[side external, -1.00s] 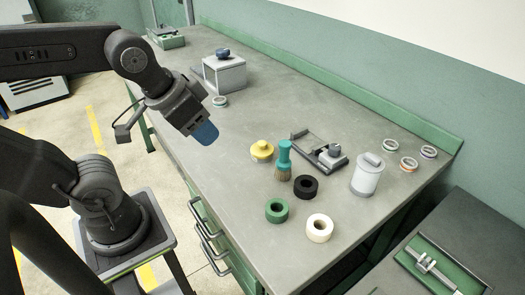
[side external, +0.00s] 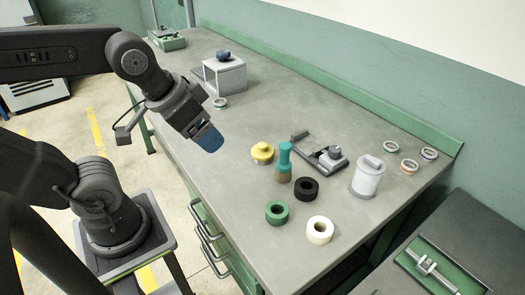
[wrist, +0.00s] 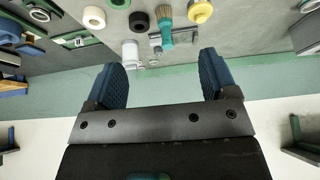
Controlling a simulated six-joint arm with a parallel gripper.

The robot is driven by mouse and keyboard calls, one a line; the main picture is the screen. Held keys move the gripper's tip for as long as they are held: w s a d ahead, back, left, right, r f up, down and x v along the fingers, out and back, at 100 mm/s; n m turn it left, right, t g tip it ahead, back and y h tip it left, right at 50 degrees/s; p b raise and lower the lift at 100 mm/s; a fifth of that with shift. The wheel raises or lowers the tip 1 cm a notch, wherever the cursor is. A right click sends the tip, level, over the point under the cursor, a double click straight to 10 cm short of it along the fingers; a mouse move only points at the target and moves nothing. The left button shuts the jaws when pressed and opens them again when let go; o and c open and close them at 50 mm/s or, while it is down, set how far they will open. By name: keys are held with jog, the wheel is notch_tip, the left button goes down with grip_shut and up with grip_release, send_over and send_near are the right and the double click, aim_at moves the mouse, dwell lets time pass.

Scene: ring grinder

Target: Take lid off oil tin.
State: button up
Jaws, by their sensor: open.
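The oil tin appears to be the pale grey-white cylinder (side external: 366,180) standing upright at the right of the bench. Its lid (side external: 370,162), with a raised grip on top, sits on it. The tin also shows small in the wrist view (wrist: 131,52), near the top, left of centre. My gripper (side external: 209,139) is in the air over the left edge of the bench, well away from the tin. In the wrist view its two blue fingers (wrist: 165,72) are apart with nothing between them.
Between gripper and tin stand a yellow knobbed pot (side external: 262,153), a teal brush (side external: 284,160) and a grey fixture (side external: 322,157). Black (side external: 306,189), green (side external: 277,212) and white (side external: 320,230) rings lie in front. A grey box (side external: 225,76) stands farther back.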

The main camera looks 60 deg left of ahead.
jog(key=o, duration=0.4)
jog(key=shift+c, duration=0.2)
jog(key=m+g, duration=0.6)
jog(key=m, duration=1.7)
send_over(262, 144)
jog(key=f, duration=1.4)
jog(key=shift+w+d, duration=0.1)
jog(key=shift+w, duration=0.25)
jog(key=shift+s+f, duration=0.15)
jog(key=shift+f, duration=1.2)
jog(key=shift+s+f, duration=0.15)
jog(key=shift+f, duration=1.2)
